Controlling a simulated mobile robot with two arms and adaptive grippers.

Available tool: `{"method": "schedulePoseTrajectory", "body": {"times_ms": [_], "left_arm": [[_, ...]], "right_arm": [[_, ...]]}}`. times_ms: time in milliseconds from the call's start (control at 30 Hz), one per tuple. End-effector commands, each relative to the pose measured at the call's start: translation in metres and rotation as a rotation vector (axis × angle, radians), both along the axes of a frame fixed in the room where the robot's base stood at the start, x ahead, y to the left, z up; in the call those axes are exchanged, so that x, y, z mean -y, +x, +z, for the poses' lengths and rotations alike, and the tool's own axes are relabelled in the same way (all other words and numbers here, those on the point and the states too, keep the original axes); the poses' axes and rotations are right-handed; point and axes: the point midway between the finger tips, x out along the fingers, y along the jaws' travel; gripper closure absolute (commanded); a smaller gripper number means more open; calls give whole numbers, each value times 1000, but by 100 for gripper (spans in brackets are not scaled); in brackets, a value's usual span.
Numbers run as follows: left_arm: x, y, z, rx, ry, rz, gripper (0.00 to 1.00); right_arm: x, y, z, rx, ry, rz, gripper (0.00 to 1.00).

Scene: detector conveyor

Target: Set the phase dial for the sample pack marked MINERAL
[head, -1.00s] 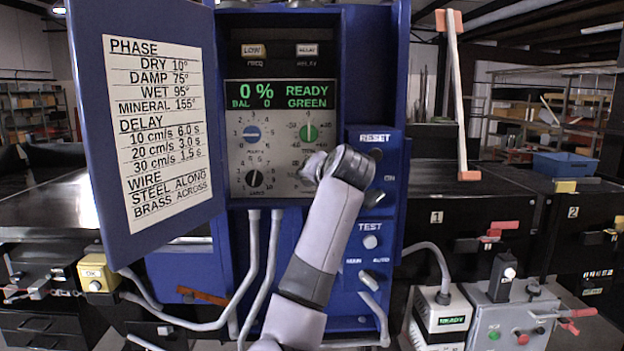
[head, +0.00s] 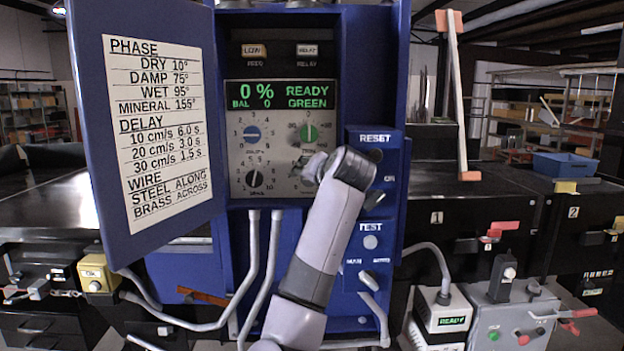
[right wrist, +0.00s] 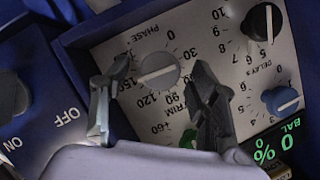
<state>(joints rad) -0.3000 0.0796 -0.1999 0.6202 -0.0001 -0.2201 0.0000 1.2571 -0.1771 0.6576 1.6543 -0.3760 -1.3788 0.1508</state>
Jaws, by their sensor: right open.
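The settings card (head: 156,130) on the open door lists MINERAL 155° under PHASE. In the right wrist view, the grey phase dial (right wrist: 158,70) shows upside down, its white line lying between the 150 side and the opposite side. In the head view my gripper covers this dial. My right gripper (head: 316,166) is in front of the lower right of the dial panel. In the right wrist view its open fingers (right wrist: 162,76) appear on either side of the phase dial; contact cannot be told. My left gripper is not in view.
The display (head: 280,95) reads 0 %, READY GREEN. The blue switch box (head: 372,228) stands right of the panel; the open door (head: 88,120) is at left.

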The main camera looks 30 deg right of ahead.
Motion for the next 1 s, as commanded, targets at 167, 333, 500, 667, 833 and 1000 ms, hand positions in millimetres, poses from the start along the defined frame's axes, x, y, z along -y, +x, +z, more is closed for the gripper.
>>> {"method": "schedulePoseTrajectory", "body": {"times_ms": [167, 333, 500, 667, 833, 1000], "left_arm": [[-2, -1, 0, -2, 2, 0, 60], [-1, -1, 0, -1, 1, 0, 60], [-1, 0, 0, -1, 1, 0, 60], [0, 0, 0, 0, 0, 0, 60], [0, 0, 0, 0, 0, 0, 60], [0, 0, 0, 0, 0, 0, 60]], "right_arm": [[-1, -3, 2, 1, -1, -1, 46], [-7, -23, 9, 4, -2, -2, 46], [-18, -57, 20, 4, -1, -1, 46], [-27, -86, 29, 3, -1, 0, 46], [-32, -104, 35, 2, 0, -1, 46], [-35, -109, 37, 1, 0, 1, 46]]}}
